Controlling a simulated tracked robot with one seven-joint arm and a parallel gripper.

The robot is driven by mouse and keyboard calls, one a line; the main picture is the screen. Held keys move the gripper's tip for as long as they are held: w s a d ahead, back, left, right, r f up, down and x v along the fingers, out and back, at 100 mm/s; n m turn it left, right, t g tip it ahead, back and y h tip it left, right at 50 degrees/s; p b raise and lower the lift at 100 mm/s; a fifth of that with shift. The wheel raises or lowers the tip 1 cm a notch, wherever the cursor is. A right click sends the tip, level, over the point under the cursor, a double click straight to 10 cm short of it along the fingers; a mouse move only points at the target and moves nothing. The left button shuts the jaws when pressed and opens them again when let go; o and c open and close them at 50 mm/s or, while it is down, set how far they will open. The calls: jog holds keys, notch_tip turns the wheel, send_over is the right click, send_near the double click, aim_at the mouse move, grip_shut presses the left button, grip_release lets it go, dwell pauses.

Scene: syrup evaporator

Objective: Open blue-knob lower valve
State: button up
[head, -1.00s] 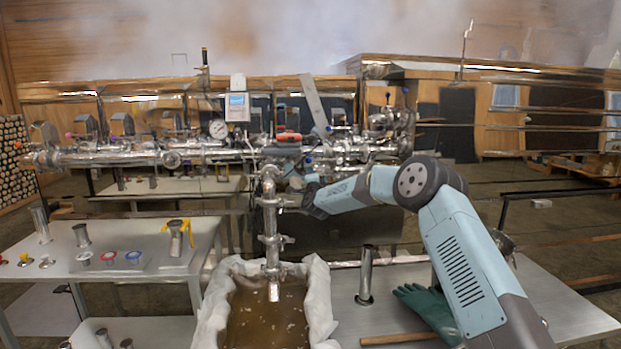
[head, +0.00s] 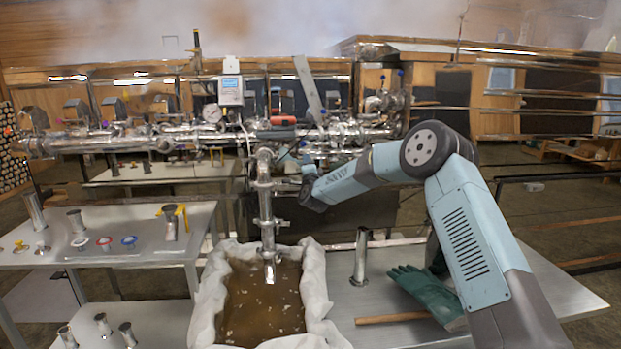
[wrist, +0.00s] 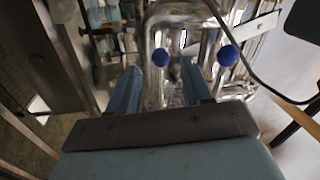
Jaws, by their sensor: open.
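Two blue knobs show in the wrist view, a left one (wrist: 160,57) and a right one (wrist: 228,55), on shiny steel pipework. I cannot tell from this view which belongs to the lower valve. My gripper (wrist: 161,82) is open, its two blue-grey fingers apart and nothing seen held between them. The left knob lies just beyond the gap between the fingertips; the right knob is outside, to the right. In the head view my gripper (head: 286,158) is among the pipes by the vertical drain pipe (head: 265,205), and the knobs near it are not clear.
A cloth-lined tub of brown liquid (head: 316,285) stands under the drain pipe. A green glove (head: 425,290) and a wooden stick (head: 390,319) lie on the right table. A steel table (head: 100,262) with small parts is at left. A thin dark cable (wrist: 245,62) crosses the wrist view.

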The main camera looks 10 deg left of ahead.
jog(key=v, duration=0.8)
jog(key=shift+s, duration=0.2)
jog(key=shift+f, duration=0.1)
